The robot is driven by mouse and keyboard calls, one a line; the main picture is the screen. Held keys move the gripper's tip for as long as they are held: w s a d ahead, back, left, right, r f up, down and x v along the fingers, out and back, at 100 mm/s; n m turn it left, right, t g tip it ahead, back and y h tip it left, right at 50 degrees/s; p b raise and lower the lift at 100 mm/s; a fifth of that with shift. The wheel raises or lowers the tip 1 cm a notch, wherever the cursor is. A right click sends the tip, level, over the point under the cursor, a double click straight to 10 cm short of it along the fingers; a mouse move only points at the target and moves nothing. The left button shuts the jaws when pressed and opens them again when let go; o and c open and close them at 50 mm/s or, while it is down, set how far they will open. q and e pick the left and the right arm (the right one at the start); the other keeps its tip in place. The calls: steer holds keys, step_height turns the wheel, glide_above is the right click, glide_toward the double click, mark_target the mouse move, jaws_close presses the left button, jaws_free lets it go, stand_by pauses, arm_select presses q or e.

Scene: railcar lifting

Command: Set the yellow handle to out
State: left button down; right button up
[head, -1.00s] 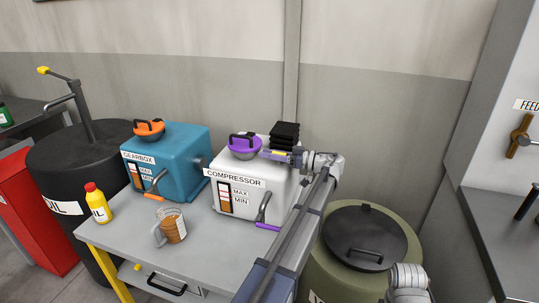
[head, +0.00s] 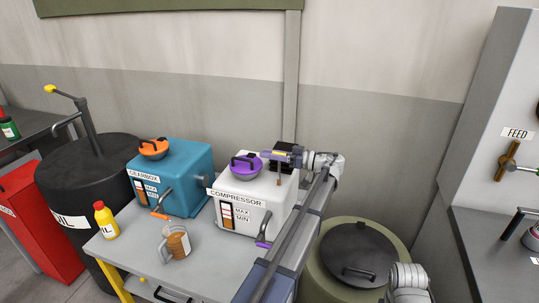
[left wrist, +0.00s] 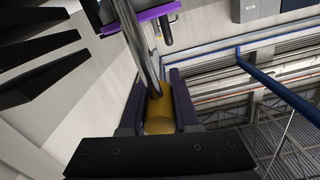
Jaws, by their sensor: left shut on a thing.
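The yellow handle (left wrist: 158,122) sits between the two dark fingers of my left gripper (left wrist: 158,82) in the left wrist view, with a metal rod running up from it. In the head view my left gripper (head: 272,154) is at the height of the top of the white compressor box (head: 279,186), beside its purple lid (head: 246,166). A small yellow patch shows between its fingers there. The gripper is shut on the handle. The handle's mounting is hidden in the head view. My right gripper is not in view.
A black finned stack (head: 287,148) on the compressor is close behind my gripper. A blue gearbox box (head: 184,180), a jug (head: 176,242) and a yellow bottle (head: 105,220) stand on the grey table (head: 217,262). A green drum (head: 318,281) stands to the right.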

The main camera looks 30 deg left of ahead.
arm_select(q)
steer(key=c, duration=0.7)
jaws_free()
steer(key=shift+r, duration=0.1)
steer(key=shift+o, duration=0.2)
steer(key=shift+d, duration=0.1)
steer(key=v, duration=0.7)
steer(key=shift+d, duration=0.3)
steer(key=shift+w, duration=0.1)
